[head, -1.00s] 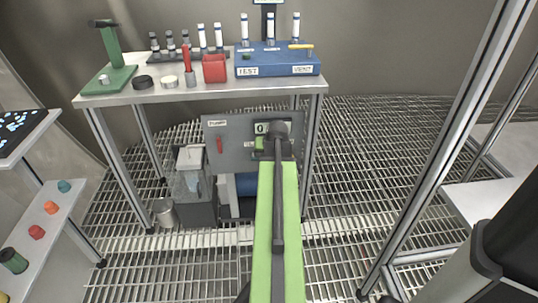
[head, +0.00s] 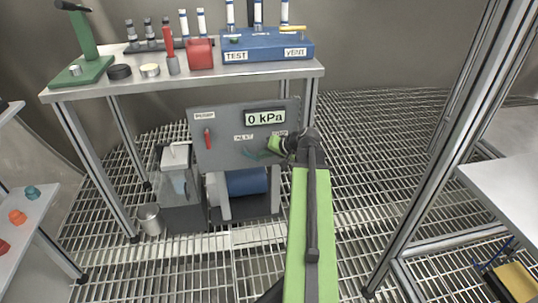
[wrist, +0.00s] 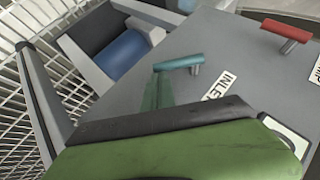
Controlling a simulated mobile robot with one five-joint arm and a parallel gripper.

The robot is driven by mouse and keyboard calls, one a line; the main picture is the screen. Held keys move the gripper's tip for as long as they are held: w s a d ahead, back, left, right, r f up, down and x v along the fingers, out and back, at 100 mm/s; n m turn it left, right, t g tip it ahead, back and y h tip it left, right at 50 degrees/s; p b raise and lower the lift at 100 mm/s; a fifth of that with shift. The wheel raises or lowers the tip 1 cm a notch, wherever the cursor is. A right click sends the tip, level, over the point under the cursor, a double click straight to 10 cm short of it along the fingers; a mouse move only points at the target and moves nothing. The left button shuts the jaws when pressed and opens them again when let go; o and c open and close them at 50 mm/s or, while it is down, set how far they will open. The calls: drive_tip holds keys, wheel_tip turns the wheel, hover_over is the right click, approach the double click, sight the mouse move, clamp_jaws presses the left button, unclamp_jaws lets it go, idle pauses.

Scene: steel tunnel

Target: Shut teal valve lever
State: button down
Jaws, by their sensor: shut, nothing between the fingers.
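The teal valve lever (wrist: 178,63) stands out from a grey panel beside the INLET label in the wrist view. In the head view the lever (head: 252,154) shows small, below the INLET label on the panel (head: 225,158). My gripper (head: 274,145) is shut and empty in front of the panel's right side, just right of the lever. In the wrist view its green part fills the bottom, apart from the lever as far as I can tell.
A red lever (head: 208,138) sits on the panel's left, under the PUMP label. A display (head: 265,118) reads 0 kPa. A blue cylinder (head: 246,182) is below the panel. The workbench (head: 185,80) carrying tools overhangs it. A metal frame post (head: 450,130) stands at right.

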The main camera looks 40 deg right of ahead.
sight(259, 161)
drive_tip(key=shift+w+a+f+b, duration=0.2)
drive_tip(key=shift+a+f+b, duration=0.2)
drive_tip(key=shift+f+b, duration=0.3)
drive_tip(key=shift+w+a+f+b, duration=0.15)
drive_tip(key=shift+a+f+b, duration=0.25)
drive_tip(key=shift+f+b, duration=0.3)
drive_tip(key=shift+w+a+f+b, duration=0.3)
drive_tip(key=shift+a+f+b, duration=0.15)
drive_tip(key=shift+f, duration=0.25)
